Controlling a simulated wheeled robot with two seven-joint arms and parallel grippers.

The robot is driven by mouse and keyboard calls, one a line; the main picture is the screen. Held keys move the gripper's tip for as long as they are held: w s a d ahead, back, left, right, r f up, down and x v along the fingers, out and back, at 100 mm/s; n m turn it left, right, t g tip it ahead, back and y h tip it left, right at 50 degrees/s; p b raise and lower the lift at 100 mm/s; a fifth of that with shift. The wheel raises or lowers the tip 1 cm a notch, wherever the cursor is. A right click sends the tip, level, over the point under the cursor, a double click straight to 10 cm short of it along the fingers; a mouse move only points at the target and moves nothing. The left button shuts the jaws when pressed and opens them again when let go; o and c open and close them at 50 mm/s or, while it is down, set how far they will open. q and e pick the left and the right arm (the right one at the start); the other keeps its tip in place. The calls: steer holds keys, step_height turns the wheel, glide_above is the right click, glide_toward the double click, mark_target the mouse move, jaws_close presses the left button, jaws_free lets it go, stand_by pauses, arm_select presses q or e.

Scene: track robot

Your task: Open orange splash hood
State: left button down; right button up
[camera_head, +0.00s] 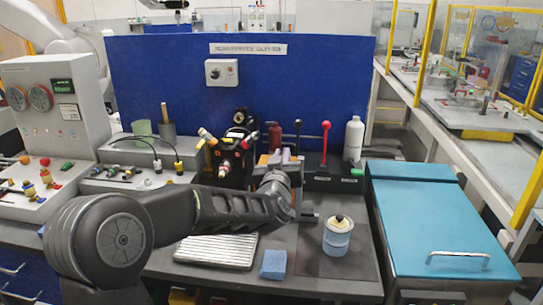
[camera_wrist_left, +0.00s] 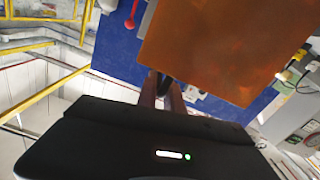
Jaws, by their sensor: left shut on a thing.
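The orange splash hood (camera_wrist_left: 225,45) shows in the left wrist view as a large, see-through orange panel, tilted across the upper right. In the head view only small orange patches show behind my left gripper, and I cannot make out the hood's shape there. My left gripper (camera_head: 284,160) is at the back middle of the bench, in front of the blue panel. In the left wrist view its fingers (camera_wrist_left: 165,90) are shut on a dark, thin part at the hood's lower left edge. The grip itself is partly hidden. My right gripper is not in view.
A blue can (camera_head: 337,240), a silver ribbed tray (camera_head: 216,250) and a blue block (camera_head: 273,264) are on the bench below my left arm. A red-knobbed lever (camera_head: 325,140) and white bottle (camera_head: 353,138) stand right of the gripper. A teal-lidded box (camera_head: 430,215) is at right.

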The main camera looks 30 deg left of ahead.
arm_select(q)
steer(key=shift+r, duration=0.1)
steer(key=c, duration=1.5)
jaws_free()
steer(key=shift+s+d, duration=0.15)
steer(key=shift+s, duration=0.35)
steer(key=b+v, duration=0.2)
steer(key=v, duration=0.4)
steer(key=shift+s+d, duration=0.2)
steer(key=shift+s, duration=0.15)
